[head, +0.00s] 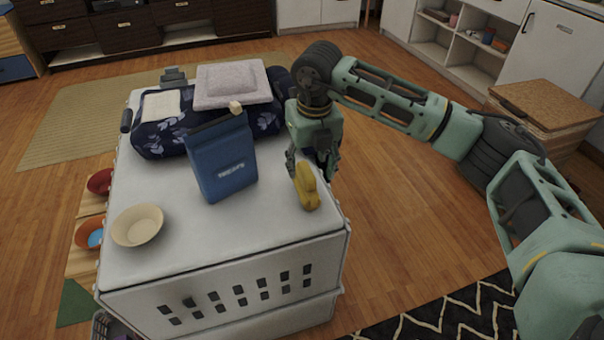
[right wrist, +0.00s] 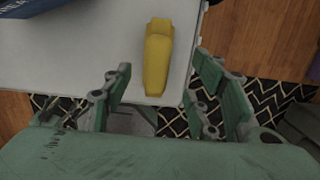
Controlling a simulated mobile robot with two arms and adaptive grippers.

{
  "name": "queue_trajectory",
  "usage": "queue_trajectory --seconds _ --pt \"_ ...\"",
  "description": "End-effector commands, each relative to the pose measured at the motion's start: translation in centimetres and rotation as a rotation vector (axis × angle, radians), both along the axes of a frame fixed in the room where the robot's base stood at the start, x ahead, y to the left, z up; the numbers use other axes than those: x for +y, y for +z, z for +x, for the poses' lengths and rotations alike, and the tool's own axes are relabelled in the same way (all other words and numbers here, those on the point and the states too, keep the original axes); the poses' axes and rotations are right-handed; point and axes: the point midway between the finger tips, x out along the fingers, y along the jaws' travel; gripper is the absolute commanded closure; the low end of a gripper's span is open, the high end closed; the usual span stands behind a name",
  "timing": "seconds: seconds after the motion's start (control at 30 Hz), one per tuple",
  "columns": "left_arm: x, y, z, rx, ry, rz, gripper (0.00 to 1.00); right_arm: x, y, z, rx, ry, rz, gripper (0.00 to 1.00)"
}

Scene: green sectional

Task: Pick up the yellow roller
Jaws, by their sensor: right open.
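The yellow roller (head: 306,187) is on the white crate top near its right edge in the head view. In the right wrist view the yellow roller (right wrist: 158,58) lies lengthwise on the white surface, just beyond and between the fingers. My right gripper (head: 313,165) is right above and behind it in the head view, pointing down. In the right wrist view the right gripper (right wrist: 165,88) has its two green fingers spread apart, with nothing held between them. My left gripper is in neither view.
A blue treats bag (head: 222,160) stands left of the roller. A cream bowl (head: 138,226) sits at the crate's front left. A dark floral cushion (head: 160,138) and folded grey cloth (head: 232,84) lie at the back of the white crate top (head: 240,225).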

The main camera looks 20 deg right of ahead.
Motion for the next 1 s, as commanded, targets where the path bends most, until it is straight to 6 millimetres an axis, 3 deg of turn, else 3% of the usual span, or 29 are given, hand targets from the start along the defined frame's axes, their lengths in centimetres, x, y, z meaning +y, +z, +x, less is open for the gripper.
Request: queue_trajectory --seconds 0.43,0.7,0.97,1.0 --pt "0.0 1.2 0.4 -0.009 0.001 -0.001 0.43 0.3 -3.6 0.4 0.002 0.003 0.002 0.47" --pt "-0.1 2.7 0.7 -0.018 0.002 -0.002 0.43 0.5 -7.4 1.1 0.002 0.001 0.002 0.47" --pt "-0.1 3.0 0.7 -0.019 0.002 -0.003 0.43 0.5 -7.7 1.2 0.001 0.003 0.002 0.47" --pt "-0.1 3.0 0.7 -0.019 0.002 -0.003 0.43 0.5 -7.7 1.2 0.001 0.003 0.002 0.50"
